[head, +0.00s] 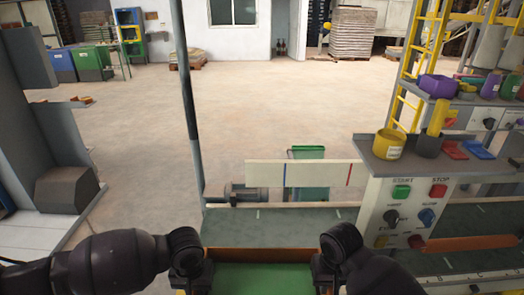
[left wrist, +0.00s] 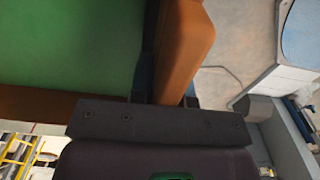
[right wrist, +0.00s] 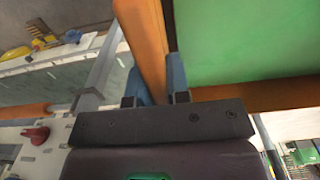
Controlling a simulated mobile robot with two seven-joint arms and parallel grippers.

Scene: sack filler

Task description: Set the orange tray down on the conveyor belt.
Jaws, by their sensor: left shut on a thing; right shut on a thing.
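The orange tray (head: 262,254) with a green floor is at the bottom centre of the head view, its near part cut off. My left gripper (head: 194,279) is shut on its left wall, which also shows in the left wrist view (left wrist: 186,45). My right gripper (head: 326,276) is shut on its right wall, which shows in the right wrist view (right wrist: 140,40). The conveyor belt (head: 285,224) is a grey-green surface just beyond the tray's far rim. I cannot tell whether the tray touches it or hangs above it.
A control panel (head: 405,212) with buttons and knobs stands right of the tray. A pale board (head: 300,174) stands along the belt's far side, with a motor (head: 245,193) to its left. A grey post (head: 190,100) rises at left. The visible belt stretch beyond the tray is bare.

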